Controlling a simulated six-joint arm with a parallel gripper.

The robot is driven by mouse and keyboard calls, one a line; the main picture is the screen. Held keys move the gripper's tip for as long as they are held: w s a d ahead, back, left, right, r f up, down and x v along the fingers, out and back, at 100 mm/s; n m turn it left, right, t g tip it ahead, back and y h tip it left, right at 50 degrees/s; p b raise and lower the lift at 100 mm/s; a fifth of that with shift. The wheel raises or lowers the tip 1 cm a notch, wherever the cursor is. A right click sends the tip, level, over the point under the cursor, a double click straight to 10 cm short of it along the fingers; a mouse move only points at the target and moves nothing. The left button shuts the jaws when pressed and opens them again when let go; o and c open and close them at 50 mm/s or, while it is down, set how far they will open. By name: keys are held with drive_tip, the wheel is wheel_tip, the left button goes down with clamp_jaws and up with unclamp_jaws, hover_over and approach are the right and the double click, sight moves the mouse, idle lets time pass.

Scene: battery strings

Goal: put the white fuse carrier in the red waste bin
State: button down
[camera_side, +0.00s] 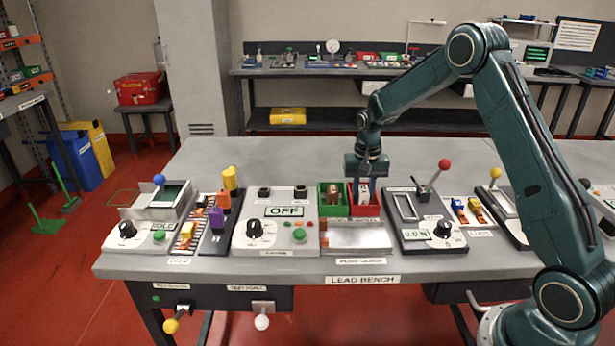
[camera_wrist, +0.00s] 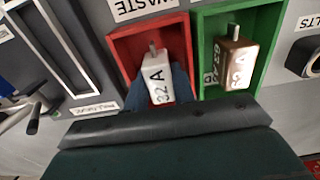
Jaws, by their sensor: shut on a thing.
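The white fuse carrier (camera_wrist: 158,82), marked 32 A, is between the blue fingers of my gripper (camera_wrist: 160,95) in the wrist view. My gripper is shut on it. The carrier is within the outline of the red waste bin (camera_wrist: 120,47), with its metal tab pointing toward the bin's far wall. In the side view my gripper (camera_side: 364,186) points down into the red bin (camera_side: 366,211), and the carrier shows only in part. I cannot tell whether the carrier touches the bin floor.
A green bin (camera_wrist: 267,22) stands right beside the red one and holds a brown fuse carrier (camera_wrist: 236,62). A panel with a red-knobbed lever (camera_side: 444,165) stands to the right in the side view. A grey OFF panel (camera_side: 275,235) stands left. The bench behind the bins is clear.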

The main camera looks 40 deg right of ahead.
drive_tip(key=c, duration=1.1)
unclamp_jaws()
drive_tip(key=shift+r, duration=6.85)
